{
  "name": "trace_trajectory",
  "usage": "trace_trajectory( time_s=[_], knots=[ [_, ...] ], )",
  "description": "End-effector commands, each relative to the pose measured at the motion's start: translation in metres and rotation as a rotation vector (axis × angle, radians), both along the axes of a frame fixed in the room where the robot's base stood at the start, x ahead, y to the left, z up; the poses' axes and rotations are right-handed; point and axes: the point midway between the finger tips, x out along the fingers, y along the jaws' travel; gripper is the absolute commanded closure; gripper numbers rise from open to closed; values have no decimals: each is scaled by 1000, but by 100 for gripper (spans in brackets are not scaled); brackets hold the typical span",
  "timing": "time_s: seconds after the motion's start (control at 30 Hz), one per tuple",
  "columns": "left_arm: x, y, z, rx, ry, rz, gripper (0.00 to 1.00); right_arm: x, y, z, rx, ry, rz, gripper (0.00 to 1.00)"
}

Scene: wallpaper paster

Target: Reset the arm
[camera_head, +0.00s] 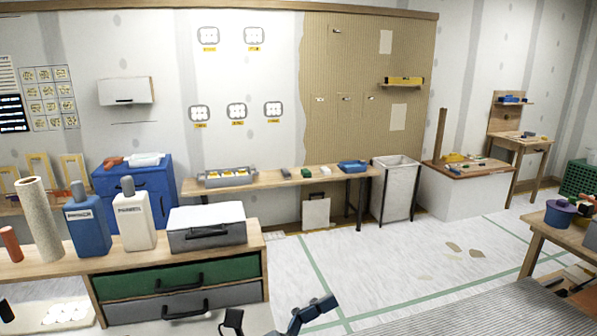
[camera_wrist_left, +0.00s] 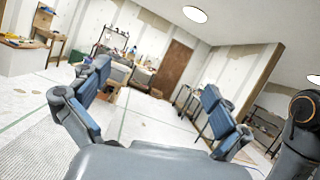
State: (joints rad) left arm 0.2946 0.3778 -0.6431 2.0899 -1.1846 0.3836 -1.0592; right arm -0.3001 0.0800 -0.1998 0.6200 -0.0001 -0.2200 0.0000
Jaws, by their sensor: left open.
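My left gripper (camera_head: 272,314) shows at the bottom edge of the head view, with only its finger parts visible in front of the pale floor. In the left wrist view, my left gripper (camera_wrist_left: 155,85) has its two blue-padded fingers spread wide apart, with nothing between them. It points out into the room and touches nothing that I can see. My right gripper does not show in either view.
A workbench (camera_head: 258,248) at left carries a paper roll (camera_head: 39,220), a blue bottle (camera_head: 87,222), a white bottle (camera_head: 134,220) and a grey box (camera_head: 207,228). A long wooden table (camera_head: 325,175) stands along the wall.

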Motion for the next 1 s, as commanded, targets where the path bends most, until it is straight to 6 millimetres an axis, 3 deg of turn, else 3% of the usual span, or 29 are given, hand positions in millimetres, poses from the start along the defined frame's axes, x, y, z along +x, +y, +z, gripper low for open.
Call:
trace_trajectory(
  time_s=[0.07, 0.17, 0.27, 0.37, 0.47, 0.6, 0.7, 0.83, 0.87, 1.0],
  knots=[
    [25, 35, 12, -238, 263, 97, 0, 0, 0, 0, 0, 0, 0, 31],
    [56, 89, 2, -533, 594, 217, 0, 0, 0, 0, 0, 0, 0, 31],
    [76, 145, -35, -827, 917, 338, 0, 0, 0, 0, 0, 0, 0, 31],
    [77, 195, -93, -1116, 1227, 468, 0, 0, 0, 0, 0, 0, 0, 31],
    [56, 232, -157, -1386, 1500, 609, 0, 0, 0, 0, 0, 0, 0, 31],
    [3, 260, -234, -1704, 1799, 818, 0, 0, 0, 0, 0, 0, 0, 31],
    [-36, 268, -270, -1869, 1940, 951, 0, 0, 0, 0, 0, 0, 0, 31],
    [-85, 271, -300, -2031, 2069, 1114, 0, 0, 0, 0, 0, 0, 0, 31],
    [-96, 270, -306, 2043, -2073, -1140, 0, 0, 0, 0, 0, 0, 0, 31],
    [-145, 269, -324, 1894, -1887, -1149, 0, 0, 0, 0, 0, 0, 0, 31]
  ],
)
